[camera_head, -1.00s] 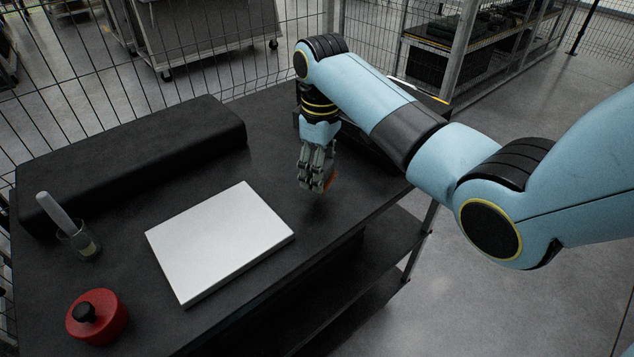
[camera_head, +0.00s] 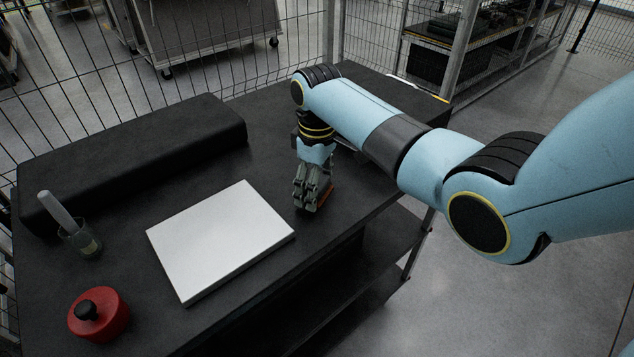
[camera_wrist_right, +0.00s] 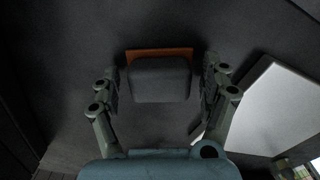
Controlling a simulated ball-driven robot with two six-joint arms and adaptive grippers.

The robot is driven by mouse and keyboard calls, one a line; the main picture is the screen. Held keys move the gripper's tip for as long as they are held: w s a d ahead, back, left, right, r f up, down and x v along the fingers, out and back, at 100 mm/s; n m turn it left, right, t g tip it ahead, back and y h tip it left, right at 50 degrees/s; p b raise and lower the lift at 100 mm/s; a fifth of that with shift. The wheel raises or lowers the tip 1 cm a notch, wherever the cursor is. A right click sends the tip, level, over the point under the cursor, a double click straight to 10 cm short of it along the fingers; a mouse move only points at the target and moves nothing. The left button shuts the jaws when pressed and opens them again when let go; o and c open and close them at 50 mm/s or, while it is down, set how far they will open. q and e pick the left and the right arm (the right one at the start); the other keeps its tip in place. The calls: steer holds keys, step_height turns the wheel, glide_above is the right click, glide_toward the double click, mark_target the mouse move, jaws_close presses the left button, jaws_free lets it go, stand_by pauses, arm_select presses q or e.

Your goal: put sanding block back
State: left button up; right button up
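The sanding block is a dark grey block with an orange-brown base; in the right wrist view the block (camera_wrist_right: 160,80) lies between my right gripper's fingers (camera_wrist_right: 161,85). A narrow dark gap shows between the block and the finger on each side, so the gripper looks open around it. In the head view my right gripper (camera_head: 309,202) points down at the black bench top, right of the white panel. My left gripper is not in view.
The white panel (camera_head: 220,240) lies flat on the black bench (camera_head: 120,250). A long black padded block (camera_head: 135,155), a glass with a light-handled tool (camera_head: 80,238) and a red round container (camera_head: 99,315) stand to the left. A wire fence runs behind.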

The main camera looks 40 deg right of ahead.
steer(key=shift+r, duration=0.1)
step_height(320, 180, up, 12)
stand_by(0.5)
stand_by(0.5)
